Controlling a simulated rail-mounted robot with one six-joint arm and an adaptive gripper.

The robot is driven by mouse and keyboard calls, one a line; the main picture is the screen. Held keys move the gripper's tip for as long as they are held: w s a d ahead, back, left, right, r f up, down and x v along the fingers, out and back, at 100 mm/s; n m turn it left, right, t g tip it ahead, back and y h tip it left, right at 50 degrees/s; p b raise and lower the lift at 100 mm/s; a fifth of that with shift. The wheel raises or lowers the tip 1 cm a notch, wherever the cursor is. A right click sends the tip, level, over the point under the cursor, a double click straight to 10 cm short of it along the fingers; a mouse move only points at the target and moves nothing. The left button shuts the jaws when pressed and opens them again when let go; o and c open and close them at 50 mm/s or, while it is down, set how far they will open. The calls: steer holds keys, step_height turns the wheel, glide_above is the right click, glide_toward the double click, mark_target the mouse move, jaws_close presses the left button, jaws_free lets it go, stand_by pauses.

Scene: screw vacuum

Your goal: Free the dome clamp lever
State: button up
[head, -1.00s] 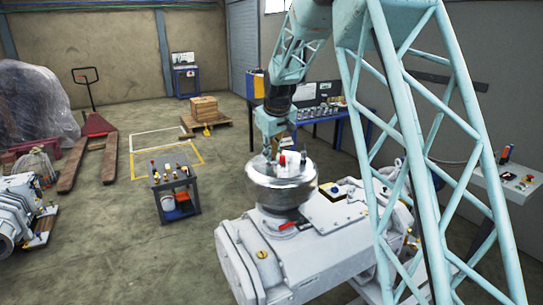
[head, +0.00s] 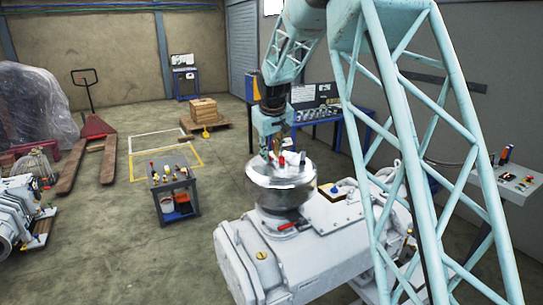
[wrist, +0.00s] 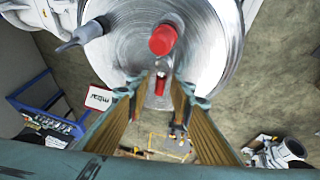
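The shiny steel dome (head: 282,181) sits on the grey pump (head: 290,265). It fills the top of the wrist view (wrist: 205,65). A red-capped upright part (wrist: 163,40) stands on it, and a smaller red part (wrist: 160,87) shows near its edge between my fingertips. A grey rod-like handle (wrist: 80,37) sticks out at the left. A red lever (head: 286,227) lies below the dome in the head view. I cannot tell which red part is the clamp lever. My gripper (head: 271,158) is at the dome's far side; its fingers (wrist: 160,82) are apart, contact unclear.
A blue workbench (head: 330,118) with several metal parts stands behind the pump. A small tool cart (head: 173,184) stands to the left on open floor. A wooden pallet with a box (head: 203,108) is farther back.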

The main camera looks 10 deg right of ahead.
stand_by(0.4)
steer(key=v, duration=1.2)
stand_by(0.5)
